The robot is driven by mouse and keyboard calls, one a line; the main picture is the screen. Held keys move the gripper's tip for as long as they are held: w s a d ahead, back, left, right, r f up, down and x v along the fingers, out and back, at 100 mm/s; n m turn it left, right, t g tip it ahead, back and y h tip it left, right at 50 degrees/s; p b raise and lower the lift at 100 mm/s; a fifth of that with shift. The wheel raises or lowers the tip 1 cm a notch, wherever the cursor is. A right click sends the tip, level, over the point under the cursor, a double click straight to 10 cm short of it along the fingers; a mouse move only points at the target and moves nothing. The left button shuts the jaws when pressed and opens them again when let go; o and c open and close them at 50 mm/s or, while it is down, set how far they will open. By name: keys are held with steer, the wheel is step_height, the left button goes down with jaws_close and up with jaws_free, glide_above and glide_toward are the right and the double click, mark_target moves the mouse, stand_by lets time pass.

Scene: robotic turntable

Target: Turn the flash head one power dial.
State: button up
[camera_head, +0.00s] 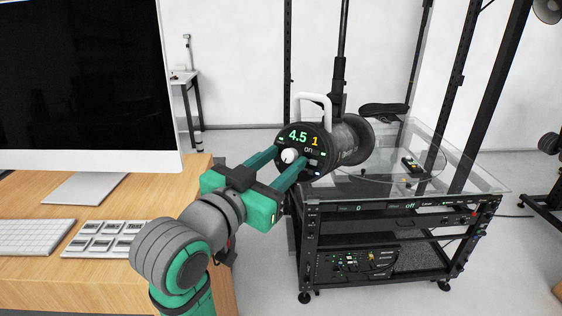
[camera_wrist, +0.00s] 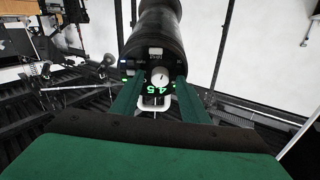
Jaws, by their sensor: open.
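The flash head (camera_head: 350,138) is a black cylinder with a white handle on top. Its round back panel shows a green 4.5, a yellow 1 and the word "on". The white power dial (camera_head: 290,156) sits low on that panel; it also shows in the wrist view (camera_wrist: 159,76) with a dark mark on its face. My gripper (camera_head: 288,163) is open, its green fingers reaching toward the panel, one on each side of the dial. In the wrist view my gripper (camera_wrist: 158,88) has the dial between its fingertips. I cannot tell whether either finger touches it.
A black cart (camera_head: 390,230) with a glass turntable (camera_head: 425,165) on top stands behind and right of the flash head. A wooden desk (camera_head: 110,250) with a monitor (camera_head: 85,75), keyboard (camera_head: 35,237) and button pad (camera_head: 100,240) is at left. Vertical black stands rise behind.

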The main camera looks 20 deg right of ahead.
jaws_close()
steer(key=shift+m, duration=0.3)
steer(key=m+g, duration=0.1)
steer(key=m, duration=0.1)
steer(key=m+g+h, duration=0.1)
steer(key=m, duration=0.2)
steer(key=shift+w+a, duration=0.15)
steer(key=shift+w, duration=0.05)
steer(key=shift+w+r+m+g, duration=0.1)
steer(key=shift+m+g, duration=0.4)
steer(key=shift+m, duration=0.8)
steer(key=shift+r+m+g, duration=0.1)
steer(key=shift+m+g, duration=0.4)
steer(key=shift+m, duration=0.8)
jaws_free()
